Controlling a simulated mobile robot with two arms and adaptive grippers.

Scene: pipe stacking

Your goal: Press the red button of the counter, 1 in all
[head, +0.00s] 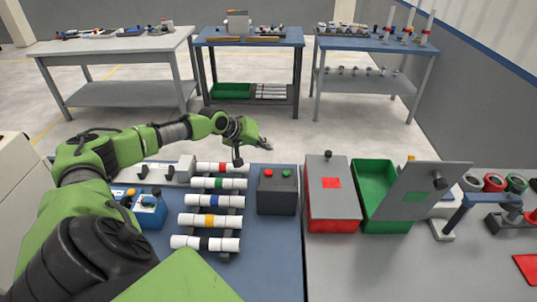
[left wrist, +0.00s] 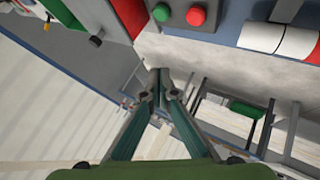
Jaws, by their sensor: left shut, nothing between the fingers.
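The counter (head: 277,197) is a dark grey box on the blue table mat. Its red button (head: 269,173) is on the left of its top and a green button (head: 287,173) is on the right. In the left wrist view the red button (left wrist: 196,16) and the green button (left wrist: 161,12) show at the top edge. My left gripper (head: 266,146) is shut and empty, beyond the counter's far side in the head view, apart from the buttons. Its closed fingertips also show in the left wrist view (left wrist: 158,82). My right gripper is not in view.
White pipes with coloured bands (head: 208,220) lie on a rack left of the counter. A red box (head: 332,205) with a grey lid and an open green box (head: 378,190) stand to the right. A blue device (head: 149,209) sits at the left. Three tables stand behind.

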